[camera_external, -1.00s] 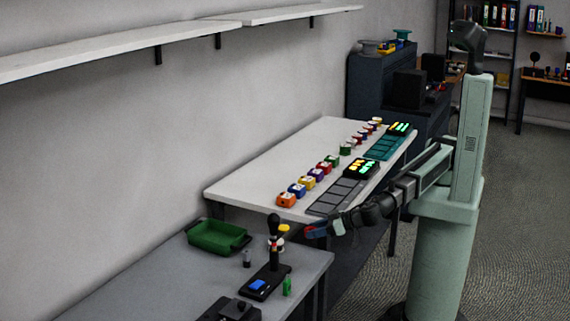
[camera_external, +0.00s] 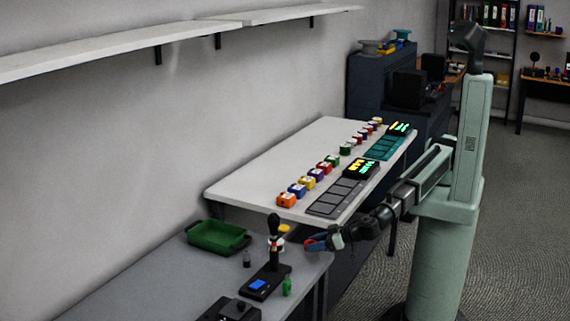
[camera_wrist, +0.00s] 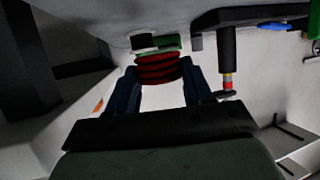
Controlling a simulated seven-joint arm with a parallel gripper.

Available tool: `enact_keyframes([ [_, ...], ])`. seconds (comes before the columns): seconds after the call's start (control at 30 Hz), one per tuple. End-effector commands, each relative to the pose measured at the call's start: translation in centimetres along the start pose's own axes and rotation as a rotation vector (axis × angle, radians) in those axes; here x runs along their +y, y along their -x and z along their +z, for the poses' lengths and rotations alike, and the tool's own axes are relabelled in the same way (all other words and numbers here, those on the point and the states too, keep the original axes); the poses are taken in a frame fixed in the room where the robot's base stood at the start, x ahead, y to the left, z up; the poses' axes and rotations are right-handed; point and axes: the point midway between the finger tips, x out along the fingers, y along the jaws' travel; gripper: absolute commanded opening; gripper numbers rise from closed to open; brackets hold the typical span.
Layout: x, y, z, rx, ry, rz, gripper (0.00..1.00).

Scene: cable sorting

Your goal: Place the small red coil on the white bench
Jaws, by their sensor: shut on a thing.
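My gripper (camera_external: 314,244) is near the front right edge of the grey bench, below the near end of the white bench (camera_external: 250,180). In the wrist view, my gripper (camera_wrist: 160,78) has its two dark blue fingers on either side of the small red coil (camera_wrist: 158,69), a short stack of red rings, and is shut on it. In the external view, only a small bit of red shows at my fingertips. The white bench's top is higher than my gripper there.
The grey bench (camera_external: 130,285) holds a green tray (camera_external: 218,238), a black stand (camera_external: 268,275) and a green bottle (camera_external: 287,287). Several coloured blocks (camera_external: 297,190) line the white bench beside grey panels (camera_external: 335,197). The white bench's wall side is clear.

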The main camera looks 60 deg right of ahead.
Motion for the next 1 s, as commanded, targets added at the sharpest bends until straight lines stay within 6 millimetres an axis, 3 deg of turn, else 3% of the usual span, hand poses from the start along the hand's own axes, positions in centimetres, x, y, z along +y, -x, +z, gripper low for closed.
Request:
enact_keyframes([
  [0.37, 0.0, -1.6, 3.7, 0.0, 0.002, 0.0, 0.19],
  [0.83, 0.0, -1.8, 4.2, 0.0, 0.001, 0.0, 0.19],
  [0.87, 0.0, -1.7, 4.2, 0.0, 0.0, 0.0, 0.52],
  [1.0, 0.0, -1.7, 4.2, 0.0, 0.0, 0.0, 0.66],
])
